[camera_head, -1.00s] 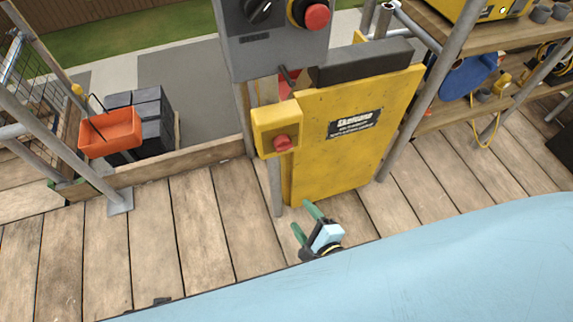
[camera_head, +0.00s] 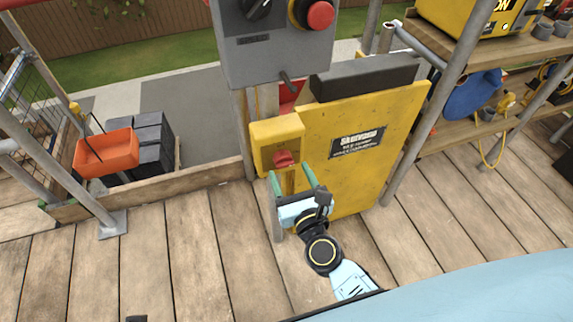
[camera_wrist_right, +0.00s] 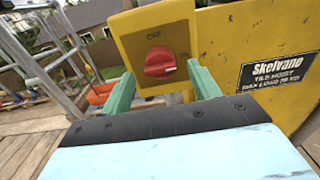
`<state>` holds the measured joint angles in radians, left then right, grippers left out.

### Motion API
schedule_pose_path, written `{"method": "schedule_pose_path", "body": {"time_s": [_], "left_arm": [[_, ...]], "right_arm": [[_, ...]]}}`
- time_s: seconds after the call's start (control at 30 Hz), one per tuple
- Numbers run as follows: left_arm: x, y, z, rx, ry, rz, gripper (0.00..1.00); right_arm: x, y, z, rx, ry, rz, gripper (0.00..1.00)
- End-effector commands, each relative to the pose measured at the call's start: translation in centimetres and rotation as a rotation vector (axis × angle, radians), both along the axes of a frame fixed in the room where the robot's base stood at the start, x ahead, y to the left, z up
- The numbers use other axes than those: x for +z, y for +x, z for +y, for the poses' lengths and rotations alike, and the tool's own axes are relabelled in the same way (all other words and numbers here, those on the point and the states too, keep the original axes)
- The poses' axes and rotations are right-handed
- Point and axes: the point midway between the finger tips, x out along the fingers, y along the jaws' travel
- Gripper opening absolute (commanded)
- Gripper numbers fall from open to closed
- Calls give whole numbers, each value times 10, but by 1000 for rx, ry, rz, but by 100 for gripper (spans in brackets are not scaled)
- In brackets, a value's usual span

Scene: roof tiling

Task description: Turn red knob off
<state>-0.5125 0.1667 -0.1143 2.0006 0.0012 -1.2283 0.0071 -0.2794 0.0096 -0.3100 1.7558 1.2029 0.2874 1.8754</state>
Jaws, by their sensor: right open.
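The red knob (camera_head: 284,159) sits on the front of a small yellow box (camera_head: 277,132) fixed to the yellow hoist panel (camera_head: 372,120). In the right wrist view the knob (camera_wrist_right: 160,63) shows between the fingers, its white mark pointing right, with the word OFF above it. My right gripper (camera_head: 291,182) is open, its two green fingers pointing up at the knob from just below. In the wrist view the fingers (camera_wrist_right: 161,88) stand on either side of the knob and hold nothing. Contact with the knob cannot be told. My left gripper is not in view.
A grey control box (camera_head: 272,48) with a red button (camera_head: 320,15) and a black dial hangs above the yellow box. Scaffold poles stand on both sides. An orange tub (camera_head: 106,152) is at left, shelves at right. The plank floor in front is clear.

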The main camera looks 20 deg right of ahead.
Motion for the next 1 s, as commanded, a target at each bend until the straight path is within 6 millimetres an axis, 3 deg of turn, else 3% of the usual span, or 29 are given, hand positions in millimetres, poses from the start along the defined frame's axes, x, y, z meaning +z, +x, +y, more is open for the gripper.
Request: {"method": "schedule_pose_path", "body": {"time_s": [0.2,0.6,0.9,1.0], "left_arm": [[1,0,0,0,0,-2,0],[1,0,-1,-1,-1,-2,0],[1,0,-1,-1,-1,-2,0],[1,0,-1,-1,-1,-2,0]], "right_arm": [[0,28,1,1,1,0,61],[0,34,2,2,-1,1,60],[0,34,1,2,-1,1,21],[0,34,1,2,-2,1,18]]}}
